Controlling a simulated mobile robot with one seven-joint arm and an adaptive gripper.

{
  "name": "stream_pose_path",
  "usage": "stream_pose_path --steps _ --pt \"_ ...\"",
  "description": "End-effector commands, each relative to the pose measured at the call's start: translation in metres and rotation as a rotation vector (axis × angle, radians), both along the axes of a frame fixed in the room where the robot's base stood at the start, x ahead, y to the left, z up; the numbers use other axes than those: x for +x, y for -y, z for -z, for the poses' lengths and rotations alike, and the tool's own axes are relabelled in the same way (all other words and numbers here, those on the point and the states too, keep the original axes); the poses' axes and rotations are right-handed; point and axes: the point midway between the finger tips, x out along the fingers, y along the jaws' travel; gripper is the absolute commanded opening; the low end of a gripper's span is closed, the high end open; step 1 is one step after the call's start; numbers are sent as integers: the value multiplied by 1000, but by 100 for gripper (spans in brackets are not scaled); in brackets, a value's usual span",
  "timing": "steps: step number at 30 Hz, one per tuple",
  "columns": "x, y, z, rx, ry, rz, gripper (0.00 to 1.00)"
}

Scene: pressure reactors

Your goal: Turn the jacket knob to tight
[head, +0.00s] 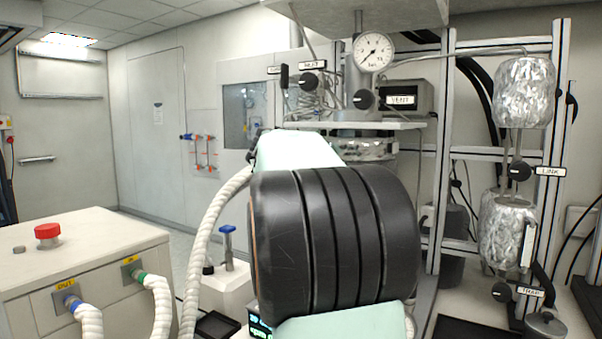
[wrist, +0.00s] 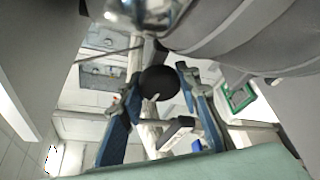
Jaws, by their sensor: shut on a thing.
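A round black knob (wrist: 160,84) with a small white mark shows in the middle of the wrist view. A white label plate (wrist: 177,131) sits below it, its text too small to read. I take this to be the jacket knob, but the label does not confirm it. My gripper (wrist: 156,80) has one blue finger on each side of the knob and is shut on it. In the head view my large black and pale green arm covers the gripper and this knob. The reactor's metal vessel (head: 368,149) shows just above the arm.
A pressure gauge (head: 373,52) and a black VENT knob (head: 363,99) are above the arm. Foil-wrapped vessels (head: 523,92) with a LINK knob (head: 519,171) stand on the right frame. A white cabinet (head: 105,262) with hoses and a red button (head: 47,232) is at left.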

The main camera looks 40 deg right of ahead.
Motion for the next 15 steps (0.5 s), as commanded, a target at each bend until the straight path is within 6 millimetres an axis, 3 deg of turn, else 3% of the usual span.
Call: stream_pose_path --steps 1,15 --pt "0 0 8 11 33 1 6" --pt "0 0 10 158 390 -1 6"
